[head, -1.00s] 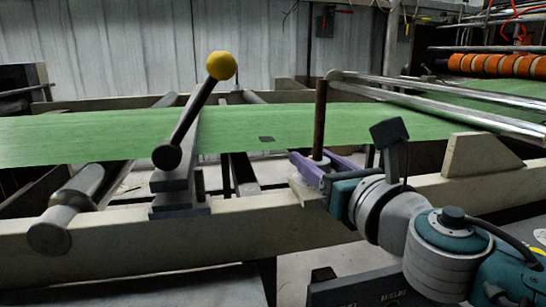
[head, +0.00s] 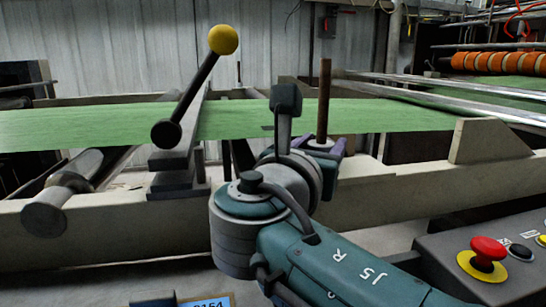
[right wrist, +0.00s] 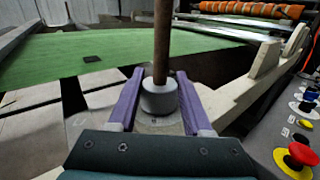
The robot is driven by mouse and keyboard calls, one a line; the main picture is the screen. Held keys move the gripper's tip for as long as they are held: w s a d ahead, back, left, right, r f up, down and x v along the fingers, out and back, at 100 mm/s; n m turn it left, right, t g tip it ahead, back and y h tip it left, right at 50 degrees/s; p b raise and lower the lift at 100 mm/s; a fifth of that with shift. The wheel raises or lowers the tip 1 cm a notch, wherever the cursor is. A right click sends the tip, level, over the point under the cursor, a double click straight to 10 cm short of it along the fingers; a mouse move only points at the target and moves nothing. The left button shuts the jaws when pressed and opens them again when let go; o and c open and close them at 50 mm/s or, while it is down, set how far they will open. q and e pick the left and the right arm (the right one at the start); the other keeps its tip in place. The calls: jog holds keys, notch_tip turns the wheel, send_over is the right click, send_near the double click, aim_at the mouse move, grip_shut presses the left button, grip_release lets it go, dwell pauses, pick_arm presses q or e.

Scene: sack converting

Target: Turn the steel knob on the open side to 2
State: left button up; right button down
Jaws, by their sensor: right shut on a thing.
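The steel knob (right wrist: 159,96) is a short grey cylinder at the foot of an upright brown rod (right wrist: 162,40), on the near side beam. It also shows in the head view (head: 321,143). My right gripper (head: 322,148) has purple fingers, one on each side of the knob, and is shut on it. In the right wrist view the fingers (right wrist: 158,108) flank the knob. No scale or number is readable around the knob, so its setting cannot be told. My left gripper is not in view.
A lever with a yellow ball (head: 223,39) stands left of my right arm. Green web (head: 90,126) runs across behind the pale beam (head: 400,190). A console with a red mushroom button (head: 487,250) is at the right. Chrome rollers (head: 440,90) lie behind.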

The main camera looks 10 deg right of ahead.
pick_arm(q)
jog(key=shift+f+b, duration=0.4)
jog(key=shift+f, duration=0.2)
pick_arm(e)
jog(key=shift+m+g+h, duration=0.4)
jog(key=shift+g+h, duration=0.1)
jog(key=shift+h, duration=0.2)
jog(key=shift+c, duration=1.7)
grip_release()
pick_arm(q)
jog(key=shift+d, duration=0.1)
pick_arm(e)
jog(key=shift+d, duration=0.1)
